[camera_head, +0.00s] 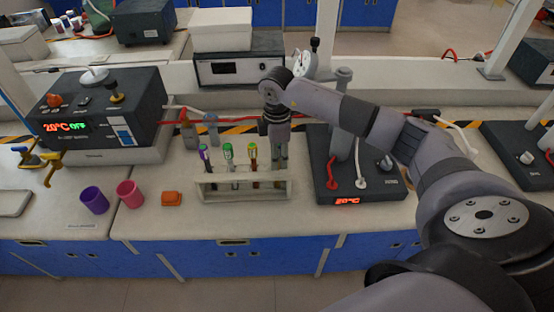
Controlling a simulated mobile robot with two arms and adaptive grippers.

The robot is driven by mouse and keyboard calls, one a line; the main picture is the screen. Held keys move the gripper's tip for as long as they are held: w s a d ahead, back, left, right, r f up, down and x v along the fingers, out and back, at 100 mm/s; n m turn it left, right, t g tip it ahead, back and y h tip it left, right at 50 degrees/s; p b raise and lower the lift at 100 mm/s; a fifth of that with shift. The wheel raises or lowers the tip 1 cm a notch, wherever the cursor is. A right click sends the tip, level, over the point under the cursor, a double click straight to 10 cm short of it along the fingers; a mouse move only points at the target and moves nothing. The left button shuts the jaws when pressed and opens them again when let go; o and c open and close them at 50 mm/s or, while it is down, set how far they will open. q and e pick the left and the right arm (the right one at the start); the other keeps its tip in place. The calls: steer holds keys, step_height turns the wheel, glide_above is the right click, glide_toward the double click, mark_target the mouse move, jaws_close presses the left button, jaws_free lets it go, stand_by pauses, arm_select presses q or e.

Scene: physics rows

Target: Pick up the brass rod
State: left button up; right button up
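My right arm comes in from the right and its gripper (280,158) points down at the right end of a pale tube rack (240,190). Its fingertips are small here, and I cannot tell if they are open or shut, or if anything is between them. The rack holds several upright tubes: one with a purple cap (204,152), one with a green cap (228,150) and one with an orange-brown top (252,152). I cannot make out a brass rod for certain; it may be hidden by the gripper. My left gripper is not in view.
A purple cup (94,200), a pink cup (130,194) and an orange block (172,199) stand left of the rack. A dark heater box (95,115) is at the back left. A dark stirrer plate (345,185) stands close right of the rack. The counter's front edge is near.

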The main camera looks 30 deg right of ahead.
steer(key=shift+f, duration=0.75)
steer(key=shift+c, duration=0.4)
jaws_close()
steer(key=shift+w, duration=0.1)
